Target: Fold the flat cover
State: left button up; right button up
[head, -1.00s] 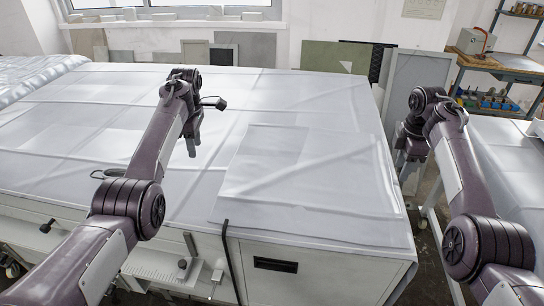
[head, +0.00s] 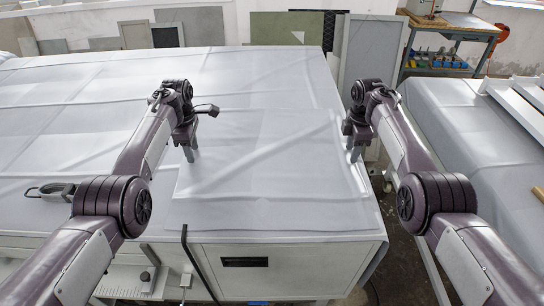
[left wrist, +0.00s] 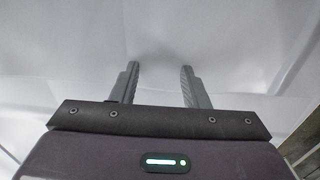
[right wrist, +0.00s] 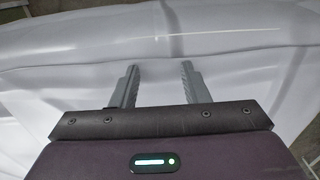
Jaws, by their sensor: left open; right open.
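A pale, creased flat cover (head: 120,85) lies over the long machine top. A layered, wrinkled part (head: 265,160) lies at its near right end. My left gripper (head: 190,155) is open and points down at the left side of this part. The left wrist view (left wrist: 160,68) shows its two fingers apart over plain cover, with nothing between them. My right gripper (head: 354,155) is open at the cover's right edge. In the right wrist view (right wrist: 160,70) its fingers are apart near a long fold or edge line of the cover. Contact with the cloth cannot be told.
The white machine front (head: 285,270) has a dark handle slot. Another covered surface (head: 470,125) stands at right, across a narrow floor gap. A workbench (head: 460,30) is behind.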

pick_arm(q)
jog(key=shift+s+a+r, duration=0.15)
jog(key=shift+s, duration=0.25)
pick_arm(e)
jog(key=shift+s+a+r, duration=0.15)
jog(key=shift+s+r, duration=0.05)
jog(key=shift+s, duration=0.2)
pick_arm(q)
jog(key=shift+f, duration=0.25)
pick_arm(e)
jog(key=shift+w+f, duration=0.1)
jog(key=shift+f, duration=0.2)
pick_arm(q)
jog(key=shift+w, duration=0.15)
jog(key=shift+c, duration=0.4)
pick_arm(e)
jog(key=shift+c, duration=0.4)
pick_arm(q)
grip_shut()
pick_arm(e)
grip_shut()
pick_arm(q)
jog(key=shift+r, duration=0.1)
pick_arm(e)
jog(key=shift+r, duration=0.1)
